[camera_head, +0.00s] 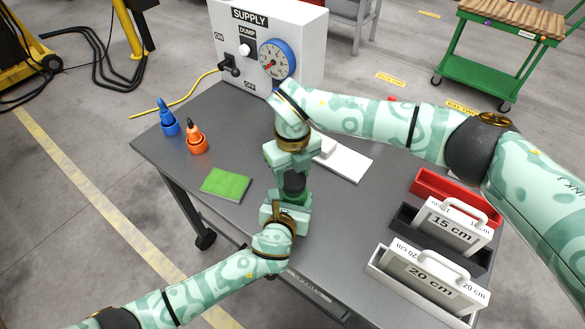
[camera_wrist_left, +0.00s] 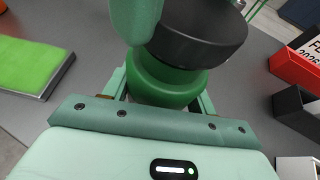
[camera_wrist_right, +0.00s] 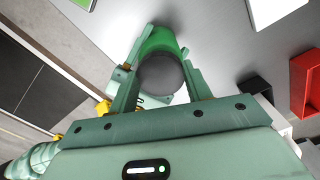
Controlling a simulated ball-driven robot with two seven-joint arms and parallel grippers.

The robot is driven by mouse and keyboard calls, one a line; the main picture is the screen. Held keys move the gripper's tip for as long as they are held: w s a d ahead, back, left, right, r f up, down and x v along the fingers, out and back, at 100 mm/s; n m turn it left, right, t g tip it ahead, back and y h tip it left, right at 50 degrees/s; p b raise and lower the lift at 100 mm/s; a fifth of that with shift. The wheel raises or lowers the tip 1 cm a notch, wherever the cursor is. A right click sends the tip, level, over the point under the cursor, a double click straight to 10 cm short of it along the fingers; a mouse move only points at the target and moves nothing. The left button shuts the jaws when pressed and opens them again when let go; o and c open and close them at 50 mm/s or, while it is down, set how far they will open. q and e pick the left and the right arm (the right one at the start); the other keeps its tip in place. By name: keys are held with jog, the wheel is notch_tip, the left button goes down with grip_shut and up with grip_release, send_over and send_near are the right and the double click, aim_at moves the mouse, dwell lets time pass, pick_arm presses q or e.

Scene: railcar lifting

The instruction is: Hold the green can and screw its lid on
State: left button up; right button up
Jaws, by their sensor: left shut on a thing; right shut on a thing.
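The green can (camera_wrist_left: 165,84) is between the fingers of my left gripper (camera_head: 289,207), which is shut on it above the table's front part. The dark lid (camera_wrist_left: 205,38) is at the can's top and looks slightly tilted against it in the left wrist view. My right gripper (camera_head: 292,163) comes from above and is shut on the lid, which shows as a dark round end (camera_wrist_right: 160,76) between its fingers in the right wrist view. The green can shows beyond it there. Whether the lid sits in the thread is hidden.
On the grey table (camera_head: 250,120) are a blue bottle (camera_head: 168,121), an orange bottle (camera_head: 196,138), a green pad (camera_head: 226,184) and a white plate (camera_head: 346,160). Red (camera_head: 425,187), black and white (camera_head: 400,283) carriers stand at the right. A white supply box (camera_head: 300,25) stands at the back.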

jog(key=shift+f, duration=0.25)
jog(key=shift+f, duration=0.55)
dwell(0.4)
pick_arm(q)
grip_shut()
pick_arm(e)
jog(key=m, duration=0.7)
jog(key=shift+d, duration=0.1)
jog(key=m, duration=0.6)
jog(key=shift+d+f+m, duration=0.1)
jog(key=shift+m, duration=0.2)
jog(key=m, duration=0.6)
jog(key=shift+s, duration=0.1)
jog(key=m, duration=0.7)
jog(key=shift+s, duration=0.15)
jog(key=m, duration=0.7)
